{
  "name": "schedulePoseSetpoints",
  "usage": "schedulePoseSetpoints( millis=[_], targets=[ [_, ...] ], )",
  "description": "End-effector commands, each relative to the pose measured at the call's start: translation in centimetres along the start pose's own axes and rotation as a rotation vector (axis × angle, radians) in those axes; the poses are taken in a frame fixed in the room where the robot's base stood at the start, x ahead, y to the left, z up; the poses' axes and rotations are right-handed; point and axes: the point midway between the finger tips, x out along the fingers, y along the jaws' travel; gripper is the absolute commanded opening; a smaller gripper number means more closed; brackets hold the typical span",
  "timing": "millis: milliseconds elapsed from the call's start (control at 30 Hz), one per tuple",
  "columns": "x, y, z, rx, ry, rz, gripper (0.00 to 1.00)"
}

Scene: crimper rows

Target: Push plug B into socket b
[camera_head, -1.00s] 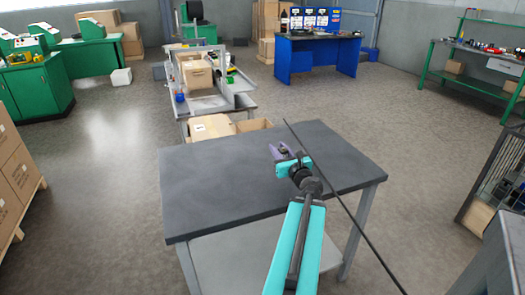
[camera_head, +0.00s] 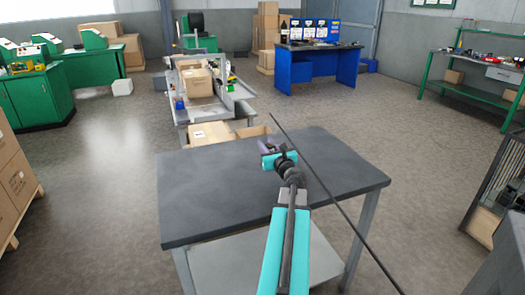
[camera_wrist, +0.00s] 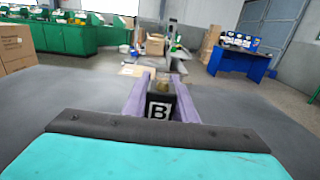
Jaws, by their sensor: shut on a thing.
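Plug B (camera_wrist: 158,107) is a dark block with a white face marked with a black B. In the wrist view it sits between the two purple fingers of my gripper (camera_wrist: 160,100), which is shut on it. In the head view my gripper (camera_head: 267,146) is over the far part of the dark grey table (camera_head: 220,200), and the plug cannot be made out there. Socket b is not recognisable in either view. A small brownish part shows just beyond the plug in the wrist view, too small to identify.
A long thin dark rod or cable (camera_head: 335,202) crosses the head view beside my arm. Cardboard boxes (camera_head: 211,134) and a grey bench (camera_head: 222,103) stand beyond the table's far edge. The table's left part is clear. A blue desk (camera_head: 318,62) is further back.

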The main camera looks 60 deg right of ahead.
Motion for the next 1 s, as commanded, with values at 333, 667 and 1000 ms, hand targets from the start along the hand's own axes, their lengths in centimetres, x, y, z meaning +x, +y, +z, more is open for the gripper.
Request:
schedulePoseSetpoints(
  millis=[333,667,1000],
  targets=[
    [2.0,0.4,-0.2,0.001,0.000,0.000,0.01],
    [2.3,0.4,-0.2,0.001,0.000,0.000,0.01],
    [3.2,0.6,-3.2,0.003,0.001,-0.001,0.01]
  ],
)
